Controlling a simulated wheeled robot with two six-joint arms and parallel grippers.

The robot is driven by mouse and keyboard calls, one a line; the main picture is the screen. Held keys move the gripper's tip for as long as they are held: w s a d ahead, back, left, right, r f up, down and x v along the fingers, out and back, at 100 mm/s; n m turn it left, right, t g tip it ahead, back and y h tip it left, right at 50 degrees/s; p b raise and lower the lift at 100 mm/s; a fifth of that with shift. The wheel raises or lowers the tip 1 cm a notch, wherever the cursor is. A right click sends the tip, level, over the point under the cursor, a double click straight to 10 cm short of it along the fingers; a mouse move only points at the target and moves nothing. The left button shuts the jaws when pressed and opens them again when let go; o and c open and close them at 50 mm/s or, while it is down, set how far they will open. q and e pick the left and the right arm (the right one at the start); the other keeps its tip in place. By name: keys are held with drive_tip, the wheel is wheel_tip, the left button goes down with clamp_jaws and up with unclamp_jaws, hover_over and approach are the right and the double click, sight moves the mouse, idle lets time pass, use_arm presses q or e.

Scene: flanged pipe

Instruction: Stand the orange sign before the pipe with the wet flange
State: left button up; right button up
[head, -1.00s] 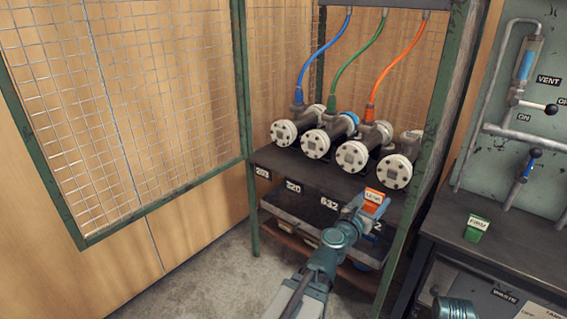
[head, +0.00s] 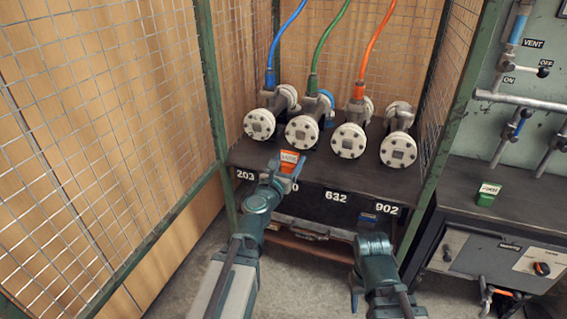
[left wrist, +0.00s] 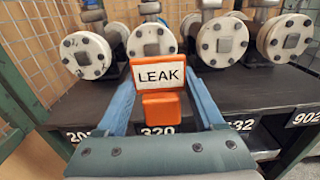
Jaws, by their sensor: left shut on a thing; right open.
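My left gripper (head: 287,170) is shut on the orange sign (head: 289,158). In the left wrist view the sign (left wrist: 158,76) reads LEAK, faces the camera and stands between my blue fingers, in front of the second pipe from the left, over the label 320. I cannot tell whether its base touches the shelf. The white bolted flanges are 203 (head: 259,124), 320 (head: 302,131), 632 (head: 348,141) and 902 (head: 398,151). I cannot make out wetness on any of them. My right gripper (head: 371,226) is low before the shelf front, its fingers partly hidden, and open.
The dark shelf (head: 331,172) has a free strip before the flanges. A green post (head: 212,100) and mesh wall (head: 90,120) bound the left. A green block (head: 487,195) stands on the bench at right. Blue, green and orange hoses (head: 367,45) rise behind.

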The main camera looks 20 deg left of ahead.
use_arm(q)
drive_tip(key=d, duration=1)
drive_tip(key=w+a, duration=0.3)
drive_tip(key=w+a+f+b, duration=0.1)
drive_tip(key=w+a, duration=0.7)
drive_tip(key=shift+w+a+f, duration=0.1)
drive_tip(key=shift+w+f, duration=0.1)
drive_tip(key=shift+w, duration=0.05)
drive_tip(key=shift+b, duration=0.3)
wheel_tip(320, 180, down, 4)
drive_tip(key=b, duration=0.3)
drive_tip(key=shift+r, duration=0.25)
drive_tip(key=shift+f+b, duration=0.2)
drive_tip(key=shift+b, duration=0.15)
drive_tip(key=o, duration=1.5)
drive_tip(key=shift+c, duration=0.2)
drive_tip(key=shift+r, duration=0.2)
